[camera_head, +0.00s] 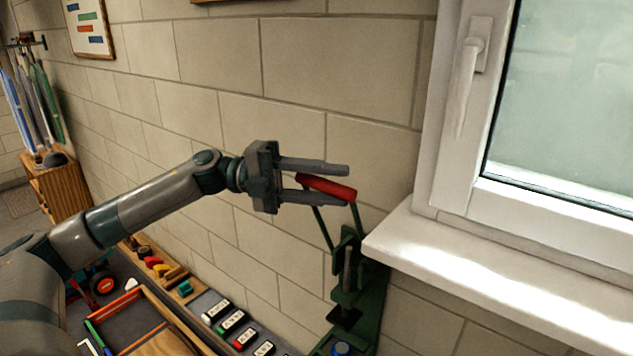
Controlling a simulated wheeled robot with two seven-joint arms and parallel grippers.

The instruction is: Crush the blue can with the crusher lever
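The can crusher (347,294) is a green metal frame standing by the wall, below and left of the window sill. Its lever is raised, with two thin green arms leading up to a red handle (329,187). My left gripper (346,184) comes in from the left at the handle's height. Its two grey fingers are spread, one above and one below the red handle, with a gap showing. I cannot tell whether a finger touches it. My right gripper is not in view.
The white window sill (480,270) juts out close to the right of the crusher. A workbench along the wall holds a wooden-framed tray (150,308), several small coloured-label boxes (232,321) and coloured tools. A wooden cabinet (62,190) stands far left.

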